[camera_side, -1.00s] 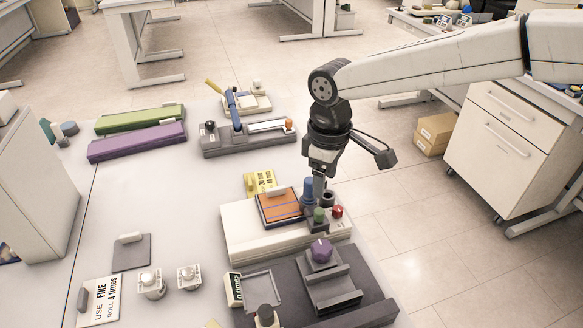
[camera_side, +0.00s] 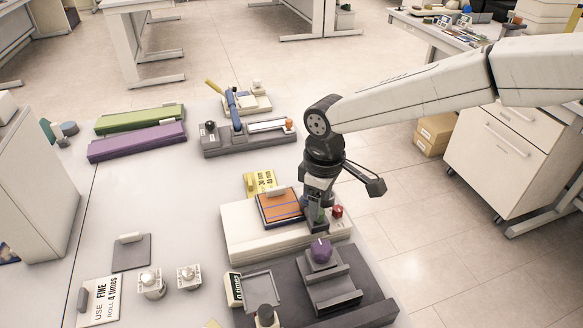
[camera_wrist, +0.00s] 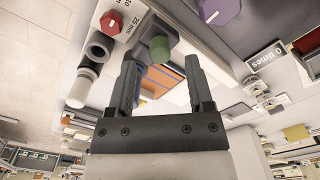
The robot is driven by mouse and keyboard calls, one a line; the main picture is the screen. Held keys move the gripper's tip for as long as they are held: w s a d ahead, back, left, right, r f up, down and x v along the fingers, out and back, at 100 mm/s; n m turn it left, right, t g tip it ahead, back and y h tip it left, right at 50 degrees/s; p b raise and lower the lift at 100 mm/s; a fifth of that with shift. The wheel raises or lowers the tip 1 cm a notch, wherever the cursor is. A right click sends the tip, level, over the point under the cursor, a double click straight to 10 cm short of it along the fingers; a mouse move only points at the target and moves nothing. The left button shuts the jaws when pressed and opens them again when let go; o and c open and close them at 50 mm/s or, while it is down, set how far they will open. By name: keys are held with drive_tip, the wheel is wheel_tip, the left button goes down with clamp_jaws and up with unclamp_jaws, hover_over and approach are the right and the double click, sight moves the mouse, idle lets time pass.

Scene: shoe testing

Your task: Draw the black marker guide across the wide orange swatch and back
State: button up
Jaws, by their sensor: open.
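The orange swatch (camera_side: 278,207), a flat panel crossed by blue lines, lies on the cream base (camera_side: 240,238); part of it shows in the wrist view (camera_wrist: 172,73). My gripper (camera_side: 316,219) is low at the swatch's right edge. In the wrist view, its open fingers (camera_wrist: 160,68) stand either side of a green-topped peg (camera_wrist: 159,48), with no clear contact. A blue piece (camera_wrist: 135,84) is partly hidden by one finger. A dark ring-like cylinder (camera_wrist: 101,46) stands beside the green peg. I cannot tell which dark piece is the black marker guide.
A red knob (camera_side: 337,212) is close to my gripper's right. A purple knob (camera_side: 321,251) on a grey stepped block stands in front. A grey device (camera_side: 250,138) stands farther back. The table's left middle is clear.

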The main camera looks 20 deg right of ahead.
drive_tip(key=shift+f, duration=1.2)
clamp_jaws()
idle(0.6)
